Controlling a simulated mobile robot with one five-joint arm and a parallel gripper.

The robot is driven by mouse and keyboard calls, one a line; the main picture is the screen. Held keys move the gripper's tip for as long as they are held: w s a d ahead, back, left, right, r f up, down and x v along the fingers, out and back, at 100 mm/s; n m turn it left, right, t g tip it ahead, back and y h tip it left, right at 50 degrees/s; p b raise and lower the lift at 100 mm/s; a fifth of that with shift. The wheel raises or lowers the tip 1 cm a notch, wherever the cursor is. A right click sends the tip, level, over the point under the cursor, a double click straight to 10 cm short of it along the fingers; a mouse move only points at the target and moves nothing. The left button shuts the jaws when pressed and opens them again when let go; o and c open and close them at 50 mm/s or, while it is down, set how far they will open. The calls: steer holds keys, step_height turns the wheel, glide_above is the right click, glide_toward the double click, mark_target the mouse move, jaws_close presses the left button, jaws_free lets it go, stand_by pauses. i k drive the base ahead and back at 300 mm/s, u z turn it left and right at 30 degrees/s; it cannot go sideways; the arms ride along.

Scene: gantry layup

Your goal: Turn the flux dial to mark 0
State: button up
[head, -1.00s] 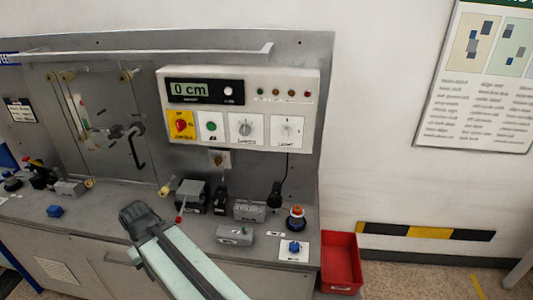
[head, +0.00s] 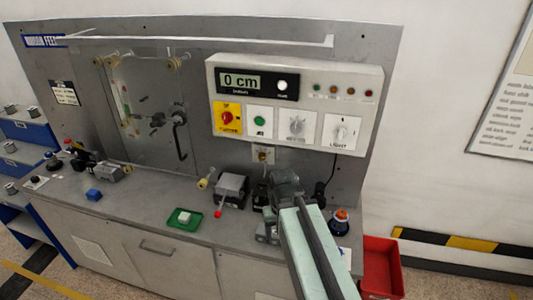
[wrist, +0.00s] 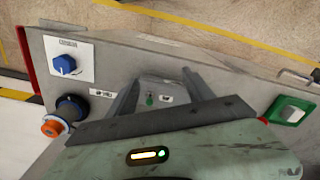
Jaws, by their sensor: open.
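My gripper (head: 285,182) hangs above the right part of the bench, its fingertips not clear in the head view. In the wrist view its two fingers (wrist: 160,73) are spread apart and empty, with a small grey box with a green button (wrist: 150,99) seen between them. I cannot read which control is named flux. A grey dial (head: 297,125) and a white dial marked light (head: 341,132) are on the white wall panel. A blue knob (wrist: 63,64) on a white plate shows at the left of the wrist view; its label is unreadable.
An orange-topped round part (head: 340,220) stands right of my arm. A green tray (head: 173,223) and a grey box with a red-tipped lever (head: 231,188) lie left of my gripper. A red bin (head: 382,268) stands beyond the bench's right end. The panel display (head: 241,81) reads 0 cm.

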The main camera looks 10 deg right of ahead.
mark_target(262, 155)
steer(key=k, duration=1.05)
steer(key=u, duration=0.7)
steer(key=i, duration=1.1)
steer(key=u, duration=0.75)
steer(key=k, duration=0.8)
steer(key=u, duration=0.2)
steer(key=i, duration=0.8)
steer(key=z, duration=0.1)
